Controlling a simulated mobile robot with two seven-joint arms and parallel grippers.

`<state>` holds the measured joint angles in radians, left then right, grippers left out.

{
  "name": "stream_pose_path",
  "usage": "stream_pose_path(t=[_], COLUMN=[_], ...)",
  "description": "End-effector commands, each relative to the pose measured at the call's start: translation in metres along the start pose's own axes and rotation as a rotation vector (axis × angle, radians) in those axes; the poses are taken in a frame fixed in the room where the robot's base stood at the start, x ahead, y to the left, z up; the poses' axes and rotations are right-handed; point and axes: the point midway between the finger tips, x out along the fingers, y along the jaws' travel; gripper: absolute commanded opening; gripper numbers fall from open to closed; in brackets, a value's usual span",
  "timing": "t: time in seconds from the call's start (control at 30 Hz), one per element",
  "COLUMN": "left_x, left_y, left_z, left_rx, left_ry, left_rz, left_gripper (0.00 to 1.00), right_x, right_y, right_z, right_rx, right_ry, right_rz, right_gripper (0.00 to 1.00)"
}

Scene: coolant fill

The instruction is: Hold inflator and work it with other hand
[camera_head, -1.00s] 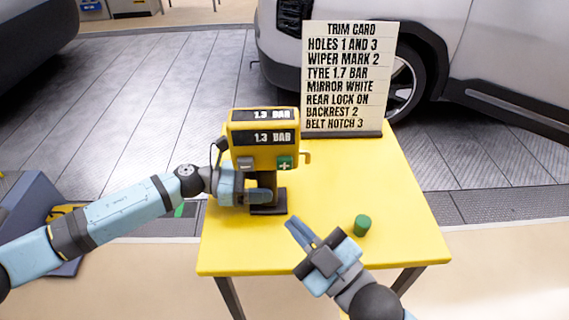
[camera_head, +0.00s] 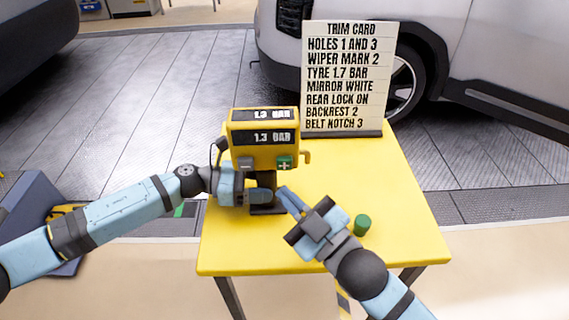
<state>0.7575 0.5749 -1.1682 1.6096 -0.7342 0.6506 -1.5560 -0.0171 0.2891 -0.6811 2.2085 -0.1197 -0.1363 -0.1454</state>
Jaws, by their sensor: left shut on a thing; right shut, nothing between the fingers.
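The yellow inflator (camera_head: 264,138) stands upright on the yellow table, with two displays that both read 1.3 BAR. It has a grey minus button (camera_head: 246,164) and a green plus button (camera_head: 285,162) on its front. My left gripper (camera_head: 262,196) is shut on the inflator's dark stem, below the buttons. My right gripper (camera_head: 288,195) is shut and empty, its fingertips just right of the stem and below the green button, apart from the button.
The trim card (camera_head: 347,75) stands at the back of the table (camera_head: 385,185) and lists TYRE 1.7 BAR. A green cylinder (camera_head: 362,225) stands close to the right of my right gripper. A car (camera_head: 480,90) is behind.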

Motion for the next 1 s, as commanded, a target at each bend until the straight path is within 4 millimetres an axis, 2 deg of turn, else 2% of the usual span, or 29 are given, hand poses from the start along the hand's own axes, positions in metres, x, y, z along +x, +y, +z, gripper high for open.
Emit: stream_pose_path(t=[0.2,0.37,1.0], left_x=[0.0,0.0,0.0], left_y=[0.0,0.0,0.0], left_z=[0.0,0.0,0.0], left_rx=[0.0,0.0,0.0], left_ry=[0.0,0.0,0.0], left_rz=[0.0,0.0,0.0], left_gripper=[0.39,0.39,0.39], right_x=[0.018,0.025,0.027], right_y=[0.014,0.018,0.02], right_z=[0.013,0.019,0.02], right_rx=[-0.002,0.0,0.001], right_ry=[0.0,-0.001,-0.001], right_rz=[0.0,0.0,0.0], right_gripper=[0.0,0.0,0.0])
